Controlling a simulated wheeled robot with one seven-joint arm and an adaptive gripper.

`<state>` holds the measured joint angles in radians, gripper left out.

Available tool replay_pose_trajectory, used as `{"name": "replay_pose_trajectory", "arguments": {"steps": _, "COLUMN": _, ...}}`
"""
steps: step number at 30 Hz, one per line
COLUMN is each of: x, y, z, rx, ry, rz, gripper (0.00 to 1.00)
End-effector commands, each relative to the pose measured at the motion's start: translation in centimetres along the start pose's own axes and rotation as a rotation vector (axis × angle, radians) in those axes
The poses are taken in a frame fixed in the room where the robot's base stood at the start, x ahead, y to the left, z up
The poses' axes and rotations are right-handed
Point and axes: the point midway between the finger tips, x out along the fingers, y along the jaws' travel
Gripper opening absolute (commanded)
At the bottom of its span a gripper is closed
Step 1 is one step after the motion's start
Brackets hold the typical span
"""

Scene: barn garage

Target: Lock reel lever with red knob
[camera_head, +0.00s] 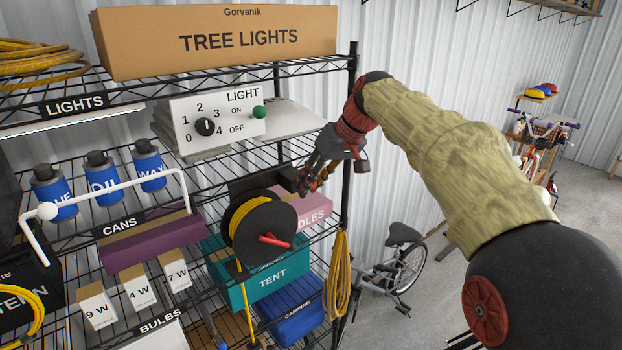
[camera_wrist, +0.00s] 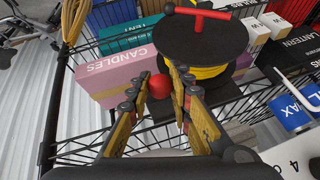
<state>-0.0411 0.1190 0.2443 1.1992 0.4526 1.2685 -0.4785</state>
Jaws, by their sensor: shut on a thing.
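The cable reel (camera_head: 283,236) has dark flanges, yellow cable and a red crank handle (camera_head: 272,240) on its front face. It stands at the shelf's right side. In the wrist view the reel (camera_wrist: 222,42) is just beyond my fingers. The red knob (camera_wrist: 160,87) is a small ball between my two fingers, beside the reel. My gripper (camera_wrist: 161,79) is shut on this knob. In the head view my gripper (camera_head: 308,181) reaches in from the right, behind and above the reel. The lever under the knob is mostly hidden by the fingers.
A purple CANDLES box (camera_wrist: 112,72) lies close beside my fingers. A black shelf post (camera_head: 347,200) stands near my wrist. Above is a LIGHT switch panel (camera_head: 218,114).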

Motion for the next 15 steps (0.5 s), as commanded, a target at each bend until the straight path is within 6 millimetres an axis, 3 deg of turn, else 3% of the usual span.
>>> {"name": "replay_pose_trajectory", "arguments": {"steps": 11, "x": -0.11, "y": -0.05, "z": -0.11, "rx": 0.000, "ry": 0.001, "rz": 0.001, "gripper": 0.00}}
{"name": "replay_pose_trajectory", "arguments": {"steps": 12, "x": -0.11, "y": -0.05, "z": -0.12, "rx": 0.000, "ry": 0.001, "rz": 0.001, "gripper": 0.21}}
{"name": "replay_pose_trajectory", "arguments": {"steps": 15, "x": -0.11, "y": -0.05, "z": -0.10, "rx": 0.000, "ry": 0.001, "rz": 0.001, "gripper": 0.27}}
